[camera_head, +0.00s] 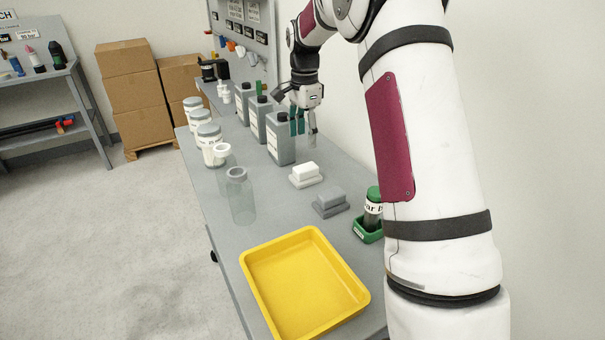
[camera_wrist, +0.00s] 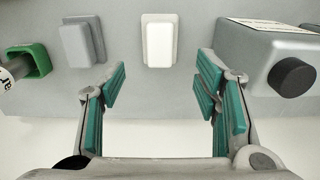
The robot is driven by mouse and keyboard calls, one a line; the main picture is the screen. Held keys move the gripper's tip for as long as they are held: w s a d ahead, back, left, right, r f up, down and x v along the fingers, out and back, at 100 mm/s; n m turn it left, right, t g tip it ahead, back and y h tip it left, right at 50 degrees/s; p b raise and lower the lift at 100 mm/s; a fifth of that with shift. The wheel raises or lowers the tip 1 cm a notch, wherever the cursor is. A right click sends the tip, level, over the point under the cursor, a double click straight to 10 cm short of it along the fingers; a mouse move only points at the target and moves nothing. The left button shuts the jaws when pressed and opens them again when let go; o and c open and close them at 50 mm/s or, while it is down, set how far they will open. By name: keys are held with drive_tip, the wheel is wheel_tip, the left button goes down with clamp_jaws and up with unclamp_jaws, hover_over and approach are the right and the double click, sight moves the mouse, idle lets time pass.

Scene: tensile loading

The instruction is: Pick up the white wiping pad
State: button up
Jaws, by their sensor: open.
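The white wiping pad (camera_head: 306,170) rests on a white base on the grey bench in the head view. It also shows in the wrist view (camera_wrist: 159,42), beyond and between the open fingers. My gripper (camera_head: 303,125) is above the bench, near the pad and beside the grey bottles. In the wrist view my gripper (camera_wrist: 158,100) is open with green finger pads and nothing between them. A grey pad (camera_head: 330,198) of similar shape sits next to the white one; it shows left of it in the wrist view (camera_wrist: 76,44).
A grey bottle (camera_head: 281,142) with a black cap (camera_wrist: 292,77) stands close to the right finger in the wrist view. A green holder (camera_head: 367,231) and a yellow tray (camera_head: 256,277) are nearer on the bench. Clear bottles and white jars (camera_head: 209,135) stand left.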

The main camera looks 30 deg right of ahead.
hover_over(306, 167)
drive_tip(key=f, duration=0.6)
drive_tip(key=shift+a, duration=0.25)
drive_tip(key=shift+w+d+f, duration=0.1)
drive_tip(key=shift+d+f, duration=0.05)
drive_tip(key=shift+f, duration=1.25)
drive_tip(key=shift+d+f, duration=0.1)
drive_tip(key=shift+f, duration=1.25)
drive_tip(key=shift+c, duration=0.3)
drive_tip(key=c, duration=1.2)
